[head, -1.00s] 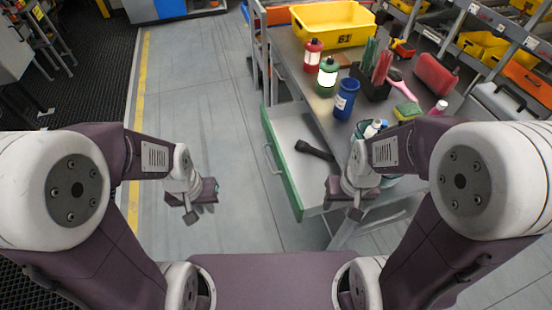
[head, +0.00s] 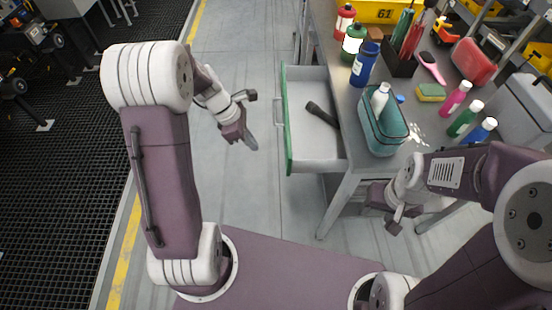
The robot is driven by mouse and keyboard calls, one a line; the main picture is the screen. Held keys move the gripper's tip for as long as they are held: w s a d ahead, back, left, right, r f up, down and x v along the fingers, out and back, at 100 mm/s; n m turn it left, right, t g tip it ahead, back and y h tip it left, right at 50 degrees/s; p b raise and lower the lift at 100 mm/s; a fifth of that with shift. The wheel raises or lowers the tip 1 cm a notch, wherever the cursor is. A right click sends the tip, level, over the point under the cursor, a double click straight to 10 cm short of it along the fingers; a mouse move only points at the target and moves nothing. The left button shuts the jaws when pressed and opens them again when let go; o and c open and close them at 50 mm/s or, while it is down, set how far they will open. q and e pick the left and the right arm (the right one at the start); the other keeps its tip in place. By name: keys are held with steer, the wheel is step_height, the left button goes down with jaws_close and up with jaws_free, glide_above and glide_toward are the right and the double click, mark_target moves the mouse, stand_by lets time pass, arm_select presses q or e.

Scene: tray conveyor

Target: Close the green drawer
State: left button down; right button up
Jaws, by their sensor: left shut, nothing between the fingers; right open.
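The green drawer (head: 286,130) is pulled out from the left side of the grey workbench. Its green front faces left and carries a light bar handle (head: 279,112). A black flashlight (head: 322,115) lies inside on the pale drawer floor. My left gripper (head: 250,142) is shut and empty, just left of the drawer front and apart from it, with floor showing between. My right gripper (head: 394,224) is open and empty, in front of the bench at the lower right, away from the drawer.
The workbench (head: 345,98) holds a teal basket (head: 386,132) with bottles in it, a blue bottle (head: 364,63), a sponge (head: 431,92) and several other bottles. A yellow bin (head: 385,10) is at the back. The floor left of the drawer is clear.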

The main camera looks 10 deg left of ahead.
arm_select(q)
steer(key=w+d+f+b, duration=0.1)
steer(key=d+f+b, duration=0.1)
steer(key=d+f, duration=0.6)
steer(key=shift+w+f+b, duration=0.35)
steer(key=shift+w, duration=0.05)
arm_select(e)
steer(key=f, duration=0.3)
steer(key=shift+s+d, duration=0.15)
steer(key=shift+d, duration=0.25)
arm_select(q)
steer(key=shift+d, duration=0.15)
